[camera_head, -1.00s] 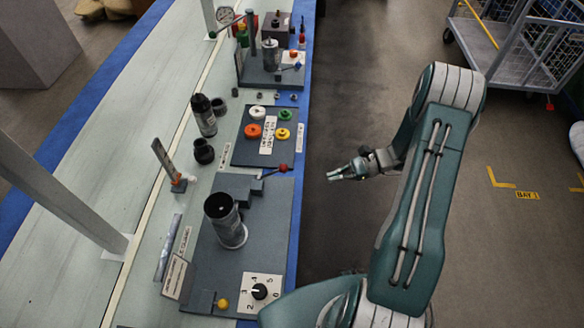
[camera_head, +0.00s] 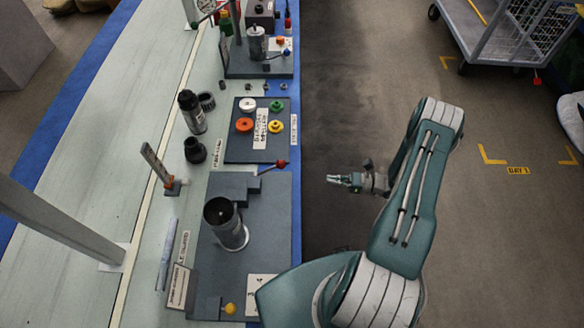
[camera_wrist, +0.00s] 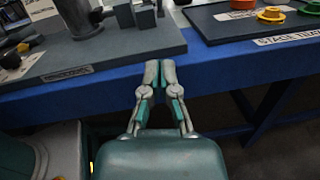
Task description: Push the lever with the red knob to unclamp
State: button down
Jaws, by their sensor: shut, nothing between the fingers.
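The lever with the red knob (camera_head: 281,164) sits at the right edge of the near grey base plate (camera_head: 270,225). Its thin arm runs left from the knob to the grey clamp block (camera_head: 235,187). A grey cylinder (camera_head: 226,224) stands upright on the plate beside the block. My gripper (camera_head: 330,179) is shut and empty, off the bench edge, to the right of and slightly below the knob in the head view, with a gap between them. In the wrist view my gripper (camera_wrist: 160,68) points at the blue bench edge. The red knob cannot be made out there.
A dark board (camera_head: 230,145) with coloured rings lies beyond the near plate. A farther station (camera_head: 255,60) has another small lever. A yellow knob (camera_head: 230,309) and a partly covered dial panel (camera_head: 260,290) are at the near end. The floor right of the bench is clear up to the trolley (camera_head: 520,40).

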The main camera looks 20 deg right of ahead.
send_near(270, 169)
notch_tip(270, 169, down, 3)
jog(key=shift+r, duration=0.2)
jog(key=a+r, duration=0.1)
jog(key=w+r, duration=0.1)
jog(key=a, duration=0.1)
jog(key=shift+w+a+r, duration=0.25)
jog(key=shift+a+r, duration=0.1)
jog(key=shift+r, duration=0.15)
jog(key=shift+w, duration=0.1)
